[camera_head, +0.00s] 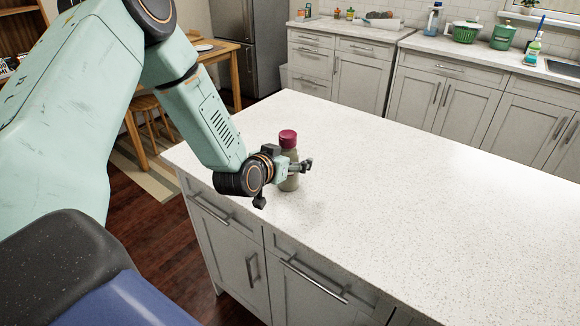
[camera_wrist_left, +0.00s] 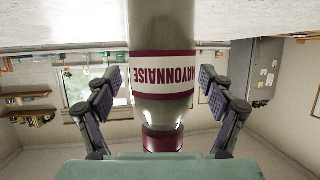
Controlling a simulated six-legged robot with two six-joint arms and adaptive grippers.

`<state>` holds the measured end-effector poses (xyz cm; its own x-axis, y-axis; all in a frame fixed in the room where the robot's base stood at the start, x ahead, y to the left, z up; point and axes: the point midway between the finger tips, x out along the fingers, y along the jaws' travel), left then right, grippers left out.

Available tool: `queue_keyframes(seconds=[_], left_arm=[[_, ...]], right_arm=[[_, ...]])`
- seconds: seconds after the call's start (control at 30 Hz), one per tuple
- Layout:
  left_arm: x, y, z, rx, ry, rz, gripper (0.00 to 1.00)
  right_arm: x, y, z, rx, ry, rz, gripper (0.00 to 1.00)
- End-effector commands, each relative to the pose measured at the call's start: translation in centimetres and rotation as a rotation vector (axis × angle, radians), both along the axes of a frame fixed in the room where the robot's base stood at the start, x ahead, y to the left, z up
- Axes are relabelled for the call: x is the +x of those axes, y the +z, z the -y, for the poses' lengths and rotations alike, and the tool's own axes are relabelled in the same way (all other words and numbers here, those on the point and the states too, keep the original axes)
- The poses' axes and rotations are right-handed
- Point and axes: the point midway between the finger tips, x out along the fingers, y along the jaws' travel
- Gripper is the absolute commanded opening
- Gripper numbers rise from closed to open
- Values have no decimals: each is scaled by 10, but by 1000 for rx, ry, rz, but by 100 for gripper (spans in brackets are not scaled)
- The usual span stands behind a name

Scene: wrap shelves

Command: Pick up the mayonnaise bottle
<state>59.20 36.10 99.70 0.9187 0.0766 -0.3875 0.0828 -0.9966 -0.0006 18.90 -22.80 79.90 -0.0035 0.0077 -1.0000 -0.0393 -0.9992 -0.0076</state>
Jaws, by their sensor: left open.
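The mayonnaise bottle (camera_head: 288,146) stands upright on the white speckled island counter (camera_head: 420,200), near its left edge. It has a dark red cap and a pale greenish body, partly hidden by my left gripper (camera_head: 284,183). In the left wrist view the picture is upside down, and the bottle (camera_wrist_left: 163,75) with its mayonnaise label sits between the two fingers of my left gripper (camera_wrist_left: 160,88). The gripper is open, with a finger on each side of the bottle and a visible gap to each. My right gripper is not in view.
The rest of the island counter is clear. Behind it, back counters hold a green colander (camera_head: 466,32), a green container (camera_head: 502,37) and spray bottles. A wooden table (camera_head: 215,50) and a fridge (camera_head: 245,40) stand at the back left.

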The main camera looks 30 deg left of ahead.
Motion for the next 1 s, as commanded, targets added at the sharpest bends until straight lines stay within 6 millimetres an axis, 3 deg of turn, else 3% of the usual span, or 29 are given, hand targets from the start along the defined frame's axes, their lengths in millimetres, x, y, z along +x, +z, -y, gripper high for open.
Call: queue_keyframes(seconds=[0.2, 1.0], left_arm=[[-3, 1, -1, -1, 0, 1, 80], [0, 1, 1, 1, 1, 3, 12]], right_arm=[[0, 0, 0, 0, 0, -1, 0], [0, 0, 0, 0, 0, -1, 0]])
